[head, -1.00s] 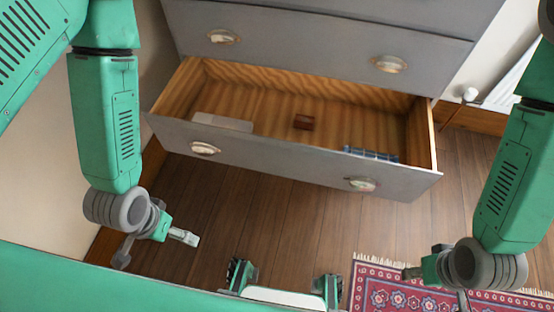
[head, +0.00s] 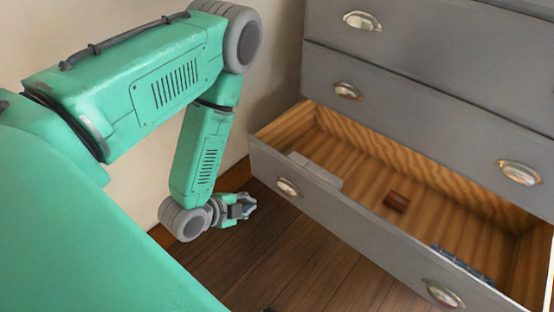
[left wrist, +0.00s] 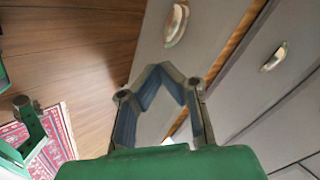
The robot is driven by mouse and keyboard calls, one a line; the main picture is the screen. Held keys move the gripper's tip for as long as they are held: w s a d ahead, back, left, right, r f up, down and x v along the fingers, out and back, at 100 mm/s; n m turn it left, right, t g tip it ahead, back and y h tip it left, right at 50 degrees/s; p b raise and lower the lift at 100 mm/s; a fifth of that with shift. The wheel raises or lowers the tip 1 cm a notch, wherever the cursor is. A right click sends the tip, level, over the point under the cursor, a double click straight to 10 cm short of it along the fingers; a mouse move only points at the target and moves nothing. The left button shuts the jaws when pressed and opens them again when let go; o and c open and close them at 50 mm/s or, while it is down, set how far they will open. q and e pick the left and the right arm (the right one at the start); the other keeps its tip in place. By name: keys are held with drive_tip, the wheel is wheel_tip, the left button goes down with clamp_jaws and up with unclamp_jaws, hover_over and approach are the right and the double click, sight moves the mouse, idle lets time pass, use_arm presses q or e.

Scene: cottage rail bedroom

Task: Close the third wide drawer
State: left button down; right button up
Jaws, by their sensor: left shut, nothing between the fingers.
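The third wide drawer (head: 362,240) of the grey dresser is pulled out, its wooden inside showing. Its front has two metal cup handles, one at the left (head: 288,187) and one at the right (head: 442,293). My left gripper (head: 249,206) is in front of the drawer's left end, beside the left handle in the picture. Its fingers (left wrist: 160,70) are shut and empty in the left wrist view, with the grey drawer front (left wrist: 205,35) beyond them. I cannot tell whether they touch it.
In the drawer lie a pale flat box (head: 315,170), a small brown block (head: 396,202) and a blue item (head: 462,264). Closed drawers (head: 425,125) are above. Wooden floor (head: 290,262) is clear in front. A red patterned rug (left wrist: 62,135) shows in the left wrist view.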

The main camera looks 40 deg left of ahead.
use_arm(q)
drive_tip(key=w+a+r+m+t+b, duration=0.1)
drive_tip(key=w+a+r+m+t, duration=0.1)
drive_tip(key=a+m+t, duration=0.25)
drive_tip(key=m+b, duration=0.1)
drive_tip(key=b, duration=0.3)
approach(281, 160)
drive_tip(key=x, duration=0.6)
drive_tip(key=shift+a+f, duration=0.2)
drive_tip(key=shift+f, duration=0.2)
drive_tip(key=shift+w+d+b, duration=0.1)
drive_tip(key=shift+w+b, duration=0.3)
drive_tip(key=shift+w, duration=0.35)
drive_tip(key=shift+r, duration=0.1)
use_arm(e)
wheel_tip(281, 160, down, 6)
drive_tip(key=shift+f, duration=0.25)
use_arm(q)
drive_tip(key=shift+w, duration=0.1)
